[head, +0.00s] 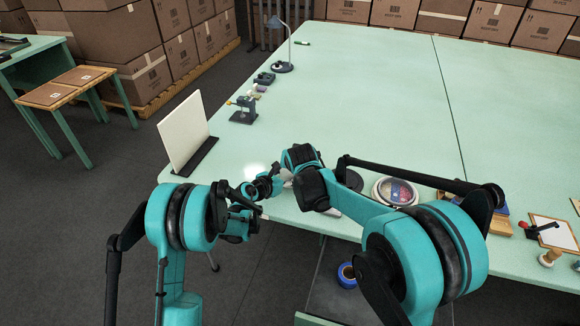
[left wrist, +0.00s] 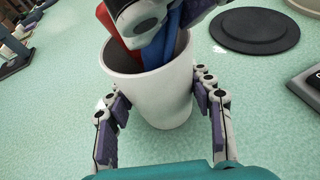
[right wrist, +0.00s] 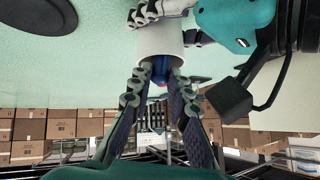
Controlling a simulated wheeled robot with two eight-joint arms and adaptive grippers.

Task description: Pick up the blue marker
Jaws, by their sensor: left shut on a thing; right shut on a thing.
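A white cup (left wrist: 155,95) stands on the table, with a red marker (left wrist: 108,22) and a blue marker (left wrist: 158,52) in it. My left gripper (head: 264,187) is shut on the cup, one finger on each side of its wall; its fingers also show in the left wrist view (left wrist: 155,100). My right gripper (head: 288,176) is above the cup's mouth, shut on the blue marker, which also shows between its fingers in the right wrist view (right wrist: 160,74). The marker's lower part is hidden inside the cup. In the head view my arms hide most of the cup.
A dark round disc (left wrist: 254,29) lies right of the cup. A round bowl of coloured things (head: 395,192) stands further right. A white panel in a dark stand (head: 184,135) is at the left table edge. The far table is largely clear.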

